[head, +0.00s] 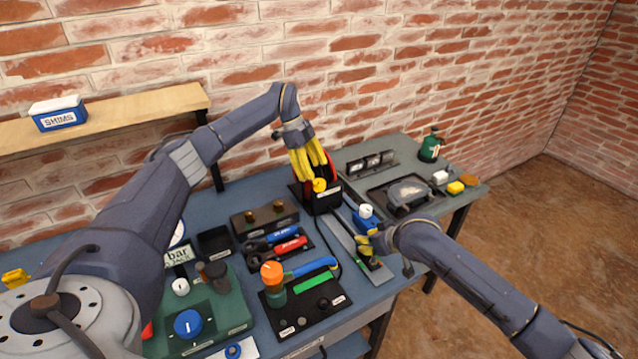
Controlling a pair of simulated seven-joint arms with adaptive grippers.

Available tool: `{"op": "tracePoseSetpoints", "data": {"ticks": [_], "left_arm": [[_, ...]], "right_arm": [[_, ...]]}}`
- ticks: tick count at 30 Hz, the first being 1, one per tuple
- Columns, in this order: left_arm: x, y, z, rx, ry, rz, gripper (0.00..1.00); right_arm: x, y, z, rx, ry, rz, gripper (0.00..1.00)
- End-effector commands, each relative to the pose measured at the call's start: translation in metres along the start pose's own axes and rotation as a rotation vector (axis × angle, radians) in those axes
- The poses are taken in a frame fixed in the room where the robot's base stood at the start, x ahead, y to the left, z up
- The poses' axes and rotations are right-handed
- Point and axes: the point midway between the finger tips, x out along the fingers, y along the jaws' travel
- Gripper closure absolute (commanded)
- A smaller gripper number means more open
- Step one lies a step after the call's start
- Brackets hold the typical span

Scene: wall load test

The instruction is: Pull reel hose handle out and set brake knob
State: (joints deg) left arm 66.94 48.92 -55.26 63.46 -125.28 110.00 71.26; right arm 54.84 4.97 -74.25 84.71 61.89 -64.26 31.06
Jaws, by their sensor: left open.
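The hose reel (332,196), a red and black unit on a dark base, stands toward the back of the blue-grey bench. My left gripper (313,165) reaches down over it with yellow fingers open, covering much of its front. A yellow round part (320,185) shows just below the fingers; I cannot tell what it belongs to. A blue knob with a white top (366,212) stands right of the reel on a grey strip. My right gripper (371,247) is low over that strip, just in front of the knob. Its fingers are small and partly hidden, and the hose handle is not clearly visible.
A black board (335,303) with an orange-topped green bottle (272,280) lies in front. A green panel (225,318) with a blue dial is at left. Red and blue pliers (285,240) lie mid-bench. A black tray (378,196) is at right; the brick wall is close behind.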

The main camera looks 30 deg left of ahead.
Motion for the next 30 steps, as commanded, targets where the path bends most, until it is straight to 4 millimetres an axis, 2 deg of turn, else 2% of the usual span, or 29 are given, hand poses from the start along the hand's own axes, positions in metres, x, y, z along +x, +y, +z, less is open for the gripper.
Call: {"op": "tracePoseSetpoints", "data": {"ticks": [1, 6, 12, 27, 30], "left_arm": [[0.009, 0.001, 0.000, 0.001, 0.000, 0.002, 0.41], [0.032, 0.001, 0.000, 0.000, 0.001, 0.002, 0.41], [0.049, 0.000, 0.000, 0.000, 0.001, 0.001, 0.41], [0.055, 0.000, 0.000, 0.001, 0.000, 0.000, 0.42], [0.055, 0.000, 0.000, 0.001, 0.000, 0.000, 0.53]], "right_arm": [[0.001, -0.001, 0.002, 0.000, -0.004, -0.002, 1.00], [0.001, -0.001, 0.002, 0.000, -0.004, -0.002, 1.00], [0.001, -0.001, 0.002, 0.000, -0.004, -0.002, 1.00], [0.001, -0.001, 0.002, 0.000, -0.004, -0.002, 1.00], [0.001, -0.001, 0.002, 0.000, -0.004, -0.002, 1.00]]}}
